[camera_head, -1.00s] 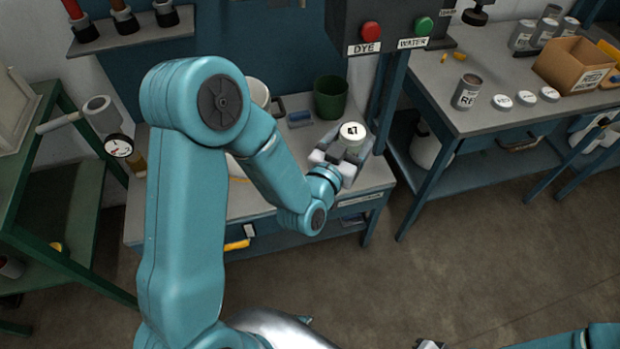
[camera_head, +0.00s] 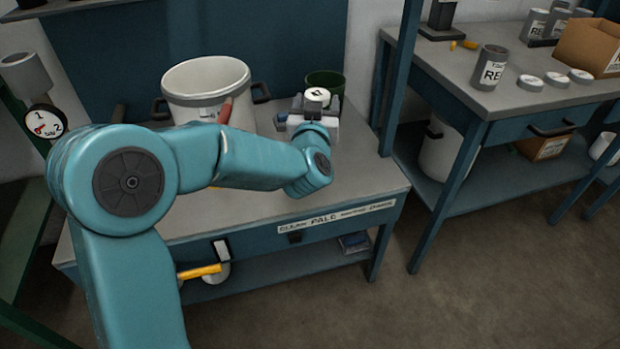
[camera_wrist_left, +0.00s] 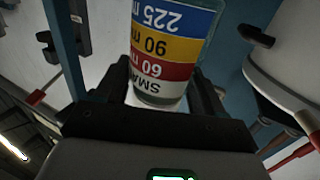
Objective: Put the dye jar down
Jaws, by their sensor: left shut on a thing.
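The dye jar shows its white lid (camera_head: 317,96) in the head view, with the gripper around the part below. In the left wrist view the jar (camera_wrist_left: 170,48) has a label banded blue, yellow and red. My left gripper (camera_head: 313,112) is shut on the jar, toward the back right of the grey bench (camera_head: 350,172). In the left wrist view its dark fingers (camera_wrist_left: 160,88) stand on both sides of the jar. The jar's base is hidden in the head view; I cannot tell whether it touches the bench. My right gripper is out of view.
A large white bucket (camera_head: 190,80) with dark handles stands left of the jar. A dark green bin (camera_head: 328,80) is just behind the jar. A blue post (camera_head: 398,80) rises to the right. The bench's front right top is clear.

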